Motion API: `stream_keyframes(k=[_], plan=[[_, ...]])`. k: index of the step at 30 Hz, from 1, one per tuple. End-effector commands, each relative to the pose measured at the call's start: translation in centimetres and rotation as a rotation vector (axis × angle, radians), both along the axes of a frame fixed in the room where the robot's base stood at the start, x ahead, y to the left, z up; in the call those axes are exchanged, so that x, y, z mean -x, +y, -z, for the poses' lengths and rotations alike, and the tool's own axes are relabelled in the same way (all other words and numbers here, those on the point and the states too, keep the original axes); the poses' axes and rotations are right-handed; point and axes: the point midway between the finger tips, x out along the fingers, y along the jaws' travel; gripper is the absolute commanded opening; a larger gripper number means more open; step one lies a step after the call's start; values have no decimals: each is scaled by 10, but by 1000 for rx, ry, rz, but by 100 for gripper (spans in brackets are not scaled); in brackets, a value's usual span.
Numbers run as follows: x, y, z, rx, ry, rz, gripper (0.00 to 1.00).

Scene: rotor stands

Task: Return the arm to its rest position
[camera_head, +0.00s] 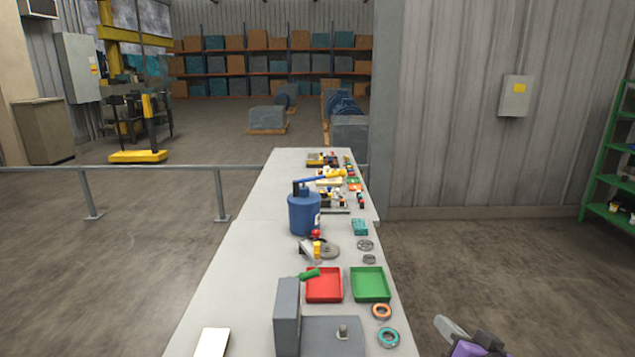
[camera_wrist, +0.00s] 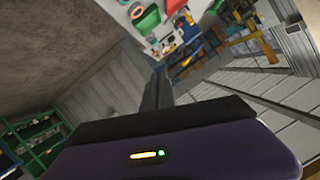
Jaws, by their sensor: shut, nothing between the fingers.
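My gripper (camera_wrist: 162,78) shows in the wrist view with its dark fingers together and nothing between them. Its purple body fills the bottom of that view. In the head view my gripper (camera_head: 441,322) is at the lower right edge, off the right side of the workbench and over open floor. Only a grey tip and part of a purple body show there; the rest of my arm is out of frame. The long grey workbench (camera_head: 245,262) runs away from me and is apart from my gripper.
On the bench are a red tray (camera_head: 324,285), a green tray (camera_head: 370,284), a grey stand (camera_head: 288,315), an orange ring (camera_head: 382,311), a teal ring (camera_head: 388,337) and a blue container (camera_head: 304,214). A green shelf (camera_head: 606,165) stands far right. Floor between is clear.

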Motion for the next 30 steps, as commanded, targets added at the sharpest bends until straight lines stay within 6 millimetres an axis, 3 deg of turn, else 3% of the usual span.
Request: stream_keyframes(k=[8,15,30], plan=[[85,1,35,77,-174,145,0],[176,9,54,174,-260,214,0],[359,38,68,379,-265,158,0]])
